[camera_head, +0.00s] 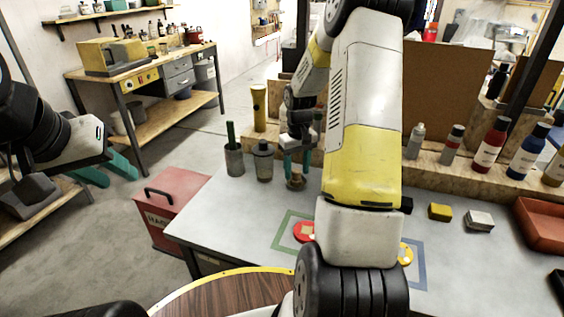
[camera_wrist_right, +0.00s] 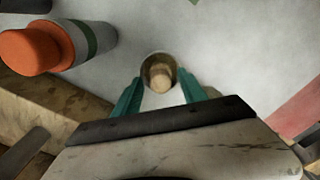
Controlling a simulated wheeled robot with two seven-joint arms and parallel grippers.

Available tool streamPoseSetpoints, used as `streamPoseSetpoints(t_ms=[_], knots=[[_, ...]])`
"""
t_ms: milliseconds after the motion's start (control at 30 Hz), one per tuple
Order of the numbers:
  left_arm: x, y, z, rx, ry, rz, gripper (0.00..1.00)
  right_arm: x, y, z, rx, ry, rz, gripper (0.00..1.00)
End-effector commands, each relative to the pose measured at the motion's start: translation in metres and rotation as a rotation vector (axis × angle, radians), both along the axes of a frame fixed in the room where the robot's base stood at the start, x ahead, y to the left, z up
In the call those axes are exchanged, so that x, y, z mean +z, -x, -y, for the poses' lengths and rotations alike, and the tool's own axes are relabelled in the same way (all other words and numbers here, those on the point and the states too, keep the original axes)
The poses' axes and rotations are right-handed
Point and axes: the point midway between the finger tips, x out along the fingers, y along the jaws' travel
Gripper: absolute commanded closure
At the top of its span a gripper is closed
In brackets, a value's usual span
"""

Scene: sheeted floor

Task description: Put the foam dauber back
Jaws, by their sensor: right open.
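My right gripper (camera_head: 298,163) points down at the back of the grey table, its teal fingers open around a small round cup (camera_head: 295,183). The right wrist view shows the open fingers (camera_wrist_right: 160,92) on either side of this cup's rim (camera_wrist_right: 146,70). A tan, round-ended piece (camera_wrist_right: 160,75) stands inside the cup; it may be the foam dauber, but I cannot tell for sure. I cannot tell whether the fingers touch the cup. My left gripper (camera_head: 107,171) is open and empty, off to the left above the floor.
A grey lidded canister (camera_head: 263,162) and a cup with a green handle (camera_head: 234,160) stand left of my right gripper. A red disc (camera_head: 303,231) lies in a green outline. Bottles (camera_head: 490,145) line the back ledge. A red tray (camera_head: 545,224) is at right. My right arm hides the table's middle.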

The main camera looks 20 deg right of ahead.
Motion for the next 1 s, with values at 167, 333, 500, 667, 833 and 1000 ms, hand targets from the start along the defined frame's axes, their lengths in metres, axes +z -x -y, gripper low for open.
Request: streamPoseSetpoints(t_ms=[167, 333, 500, 667, 833, 1000], knots=[[0.0, 0.0, 0.0, 0.0, 0.0, 0.0, 0.64, 0.04, -0.001, 0.0, 0.001, 0.001, 0.006, 0.51], [0.0, 0.0, 0.0, 0.0, 0.0, 0.0, 0.64, 0.075, -0.001, 0.0, 0.002, 0.0, 0.004, 0.51], [0.0, 0.0, 0.0, 0.0, 0.0, 0.0, 0.64, 0.098, 0.0, 0.0, 0.001, 0.0, 0.002, 0.51], [0.0, 0.0, 0.0, 0.0, 0.0, 0.0, 0.64, 0.113, 0.003, -0.004, 0.0, 0.0, 0.012, 0.51], [0.0, 0.0, 0.0, 0.0, 0.0, 0.0, 0.64, 0.154, 0.027, -0.025, -0.006, -0.003, 0.083, 0.51], [0.0, 0.0, 0.0, 0.0, 0.0, 0.0, 0.64, 0.202, 0.072, -0.056, -0.022, -0.023, 0.194, 0.51]])
